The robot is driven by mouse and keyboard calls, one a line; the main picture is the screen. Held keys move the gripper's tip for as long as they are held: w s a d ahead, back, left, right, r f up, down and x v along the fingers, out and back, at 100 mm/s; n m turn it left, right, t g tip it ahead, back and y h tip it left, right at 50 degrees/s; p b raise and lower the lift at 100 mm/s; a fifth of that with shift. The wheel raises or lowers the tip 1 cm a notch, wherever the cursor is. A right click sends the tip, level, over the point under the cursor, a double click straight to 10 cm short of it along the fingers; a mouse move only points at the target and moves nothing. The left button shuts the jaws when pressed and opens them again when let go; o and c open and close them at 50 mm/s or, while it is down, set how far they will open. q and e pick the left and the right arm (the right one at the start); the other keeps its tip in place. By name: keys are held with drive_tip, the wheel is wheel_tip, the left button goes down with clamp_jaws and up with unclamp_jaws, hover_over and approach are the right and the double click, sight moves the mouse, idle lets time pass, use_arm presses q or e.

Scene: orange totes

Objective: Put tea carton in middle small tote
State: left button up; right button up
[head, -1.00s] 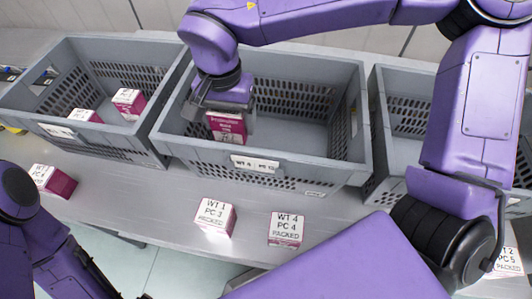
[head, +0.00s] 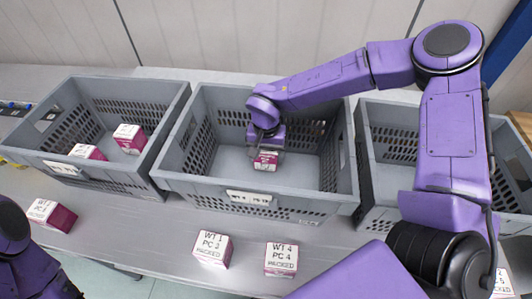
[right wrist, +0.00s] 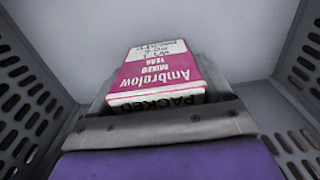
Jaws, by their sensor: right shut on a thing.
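The tea carton (head: 266,162), magenta and white, is down inside the middle grey tote (head: 255,198). My right gripper (head: 266,150) reaches into that tote from above and is shut on the carton. In the right wrist view the carton (right wrist: 155,75) shows its printed faces beyond the gripper edge (right wrist: 155,125), with tote walls on both sides. Whether the carton touches the tote floor I cannot tell. My left arm shows at the lower left edge, but its gripper is out of view.
The left tote (head: 95,170) holds two similar cartons (head: 129,138). The right tote (head: 380,215) is partly behind my right arm. More cartons stand along the table front, labelled packed (head: 212,250), (head: 281,259), with one at the left (head: 50,215).

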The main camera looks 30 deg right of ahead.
drive_tip(key=shift+f, duration=0.15)
drive_tip(key=shift+a, duration=0.1)
drive_tip(key=o, duration=1.1)
drive_tip(key=shift+f, duration=0.1)
wheel_tip(320, 180, up, 12)
drive_tip(key=shift+r+b, duration=0.15)
drive_tip(key=shift+b, duration=0.25)
